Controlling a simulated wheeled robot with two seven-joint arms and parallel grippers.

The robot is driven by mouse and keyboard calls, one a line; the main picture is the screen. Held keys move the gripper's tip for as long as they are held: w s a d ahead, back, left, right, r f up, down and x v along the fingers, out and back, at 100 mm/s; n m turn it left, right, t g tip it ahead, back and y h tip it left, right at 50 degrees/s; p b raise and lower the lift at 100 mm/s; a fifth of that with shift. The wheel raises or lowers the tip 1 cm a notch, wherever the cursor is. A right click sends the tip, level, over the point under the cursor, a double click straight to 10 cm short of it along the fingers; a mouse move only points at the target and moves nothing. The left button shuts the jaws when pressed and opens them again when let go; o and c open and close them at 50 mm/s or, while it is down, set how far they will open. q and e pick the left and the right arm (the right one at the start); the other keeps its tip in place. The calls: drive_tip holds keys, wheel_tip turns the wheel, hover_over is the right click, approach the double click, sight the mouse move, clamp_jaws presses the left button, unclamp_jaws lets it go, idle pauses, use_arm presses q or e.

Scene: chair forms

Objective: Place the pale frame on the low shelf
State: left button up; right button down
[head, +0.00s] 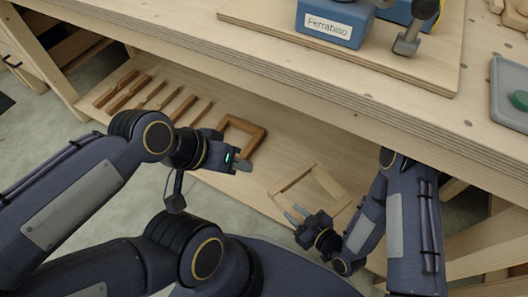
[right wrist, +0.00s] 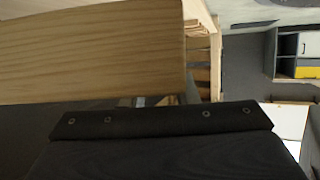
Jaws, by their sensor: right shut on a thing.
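The pale frame (head: 291,178) is a square of light wood over the front part of the low shelf (head: 200,150). My right gripper (head: 294,214) is shut on its near side. Whether the frame rests on the shelf or hangs just above it, I cannot tell. In the right wrist view a broad pale wooden surface (right wrist: 90,50), seemingly the frame, fills the upper left and hides much of the shelf. My left gripper (head: 238,160) is beside a darker brown frame (head: 262,137), apparently empty; its finger gap is unclear.
Several brown wooden pieces (head: 155,95) lie in a row at the shelf's left. The workbench top (head: 400,110) overhangs the shelf and carries a blue labelled block (head: 330,20), a hammer (head: 408,42) and a grey tray (head: 508,105). Bare shelf shows between the two frames.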

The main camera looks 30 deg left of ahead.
drive_tip(key=w+a+f+b, duration=0.1)
drive_tip(key=w+f+b, duration=0.1)
drive_tip(key=w+f, duration=0.1)
drive_tip(key=w+a+f+b, duration=0.2)
drive_tip(key=w+f, duration=0.1)
drive_tip(key=w, duration=0.2)
drive_tip(key=w+a+f+b, duration=0.2)
drive_tip(key=w+f, duration=0.1)
drive_tip(key=shift+w+a, duration=0.25)
drive_tip(key=shift+w, duration=0.15)
drive_tip(key=f+b, duration=0.1)
drive_tip(key=f, duration=0.1)
drive_tip(key=f+b, duration=0.1)
drive_tip(key=f, duration=0.1)
drive_tip(key=shift+w+a, duration=0.15)
drive_tip(key=shift+w, duration=0.25)
drive_tip(key=c, duration=1.1)
unclamp_jaws()
